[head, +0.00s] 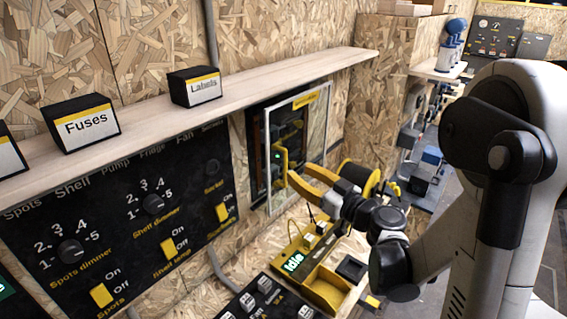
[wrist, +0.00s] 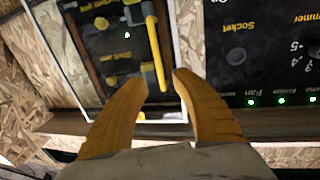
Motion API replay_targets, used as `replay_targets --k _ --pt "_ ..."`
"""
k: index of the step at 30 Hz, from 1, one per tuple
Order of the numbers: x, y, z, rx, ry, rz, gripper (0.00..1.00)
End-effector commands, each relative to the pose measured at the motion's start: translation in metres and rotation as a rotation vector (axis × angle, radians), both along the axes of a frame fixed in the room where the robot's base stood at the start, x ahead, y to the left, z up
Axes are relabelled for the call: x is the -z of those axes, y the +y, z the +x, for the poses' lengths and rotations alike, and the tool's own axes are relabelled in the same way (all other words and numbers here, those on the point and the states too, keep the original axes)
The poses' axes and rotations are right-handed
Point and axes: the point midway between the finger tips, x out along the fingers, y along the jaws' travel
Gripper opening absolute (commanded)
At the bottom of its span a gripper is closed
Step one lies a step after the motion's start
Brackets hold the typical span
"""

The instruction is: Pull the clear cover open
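The clear cover (head: 313,118) is a see-through panel with a pale frame over a dark wall box, below the shelf. Its yellow bar handle (head: 284,166) is near the cover's left edge. In the wrist view, the handle (wrist: 155,52) points down toward the space between my fingertips, and the cover's pale frame (wrist: 68,70) shows around the box. My gripper (head: 297,173) is in front of the handle. In the wrist view my gripper (wrist: 159,82) is open, with a finger on each side of the handle's near end. I cannot tell whether the cover is fully closed.
A black switch panel (head: 130,215) with dials is left of the box. The wooden shelf (head: 240,91) runs above, holding "Fuses" (head: 80,124) and "Labels" (head: 195,87) blocks.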

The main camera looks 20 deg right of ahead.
Motion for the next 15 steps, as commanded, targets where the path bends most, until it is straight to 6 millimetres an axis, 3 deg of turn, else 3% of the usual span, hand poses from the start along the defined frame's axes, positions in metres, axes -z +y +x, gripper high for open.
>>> replay_targets --k 7,15 --pt "0.001 0.02 0.041 -0.002 0.001 0.0 0.32" --pt "0.0 0.027 0.058 0.0 0.001 0.0 0.32"
